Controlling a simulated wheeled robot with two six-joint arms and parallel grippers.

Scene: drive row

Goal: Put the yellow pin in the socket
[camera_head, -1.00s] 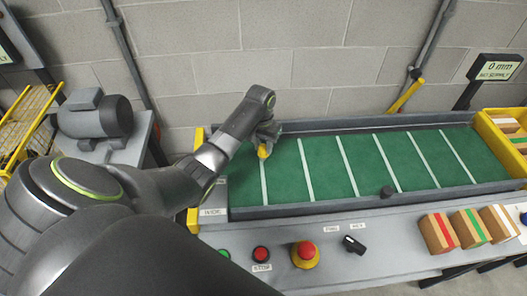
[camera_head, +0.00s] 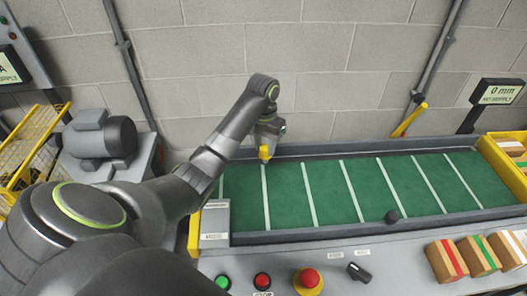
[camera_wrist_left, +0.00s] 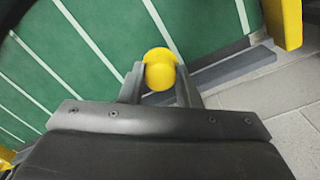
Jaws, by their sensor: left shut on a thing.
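The yellow pin (camera_head: 264,153) is held in my left gripper (camera_head: 267,146), above the back left part of the green belt. In the left wrist view the pin's round yellow head (camera_wrist_left: 160,58) shows between the two fingers of the gripper (camera_wrist_left: 160,80), which are shut on it. Green belt and a grey rail lie beyond it. I cannot make out the socket in either view. My right gripper is not in view.
The green belt (camera_head: 330,185) with white lines runs between dark rails. A front panel carries a green button (camera_head: 223,282), a red button (camera_head: 262,281) and a red mushroom button (camera_head: 309,278). Striped blocks (camera_head: 447,259) stand at right. A motor (camera_head: 100,140) stands at left.

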